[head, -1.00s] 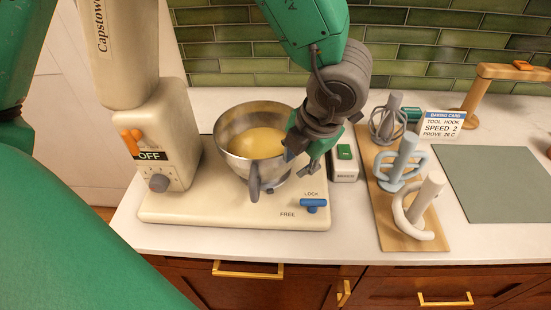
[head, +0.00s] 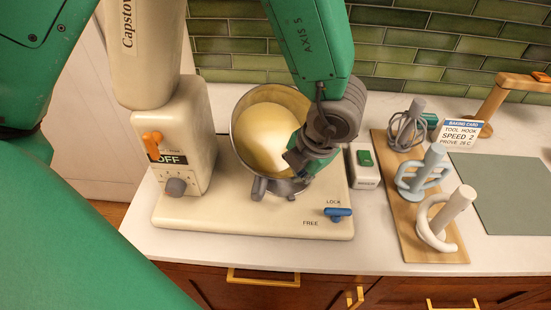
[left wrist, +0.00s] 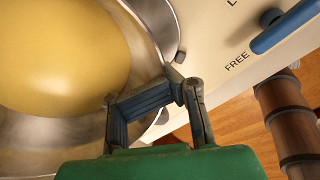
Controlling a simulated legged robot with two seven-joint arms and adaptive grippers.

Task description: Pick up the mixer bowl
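The steel mixer bowl (head: 240,150) holds a smooth yellow mass (head: 265,135) and sits over the cream mixer's base (head: 200,217). It leans, with its mouth tipped toward me. A grey handle (head: 259,188) sticks out at its front. My left gripper (head: 298,165) is at the bowl's right front rim. In the left wrist view its fingers (left wrist: 175,85) close around the bowl's wall (left wrist: 165,25), one side over the inside. The gripper partly hides the rim. Whether the bowl's foot touches the base is hidden. My right gripper is not in view.
A blue lever (head: 338,213) sits between LOCK and FREE on the base. The mixer column (head: 180,140) reads OFF. A white box with a green button (head: 364,166) stands close right. A wooden board (head: 400,225) holds several mixing tools. A grey-green mat (head: 505,195) lies bare at right.

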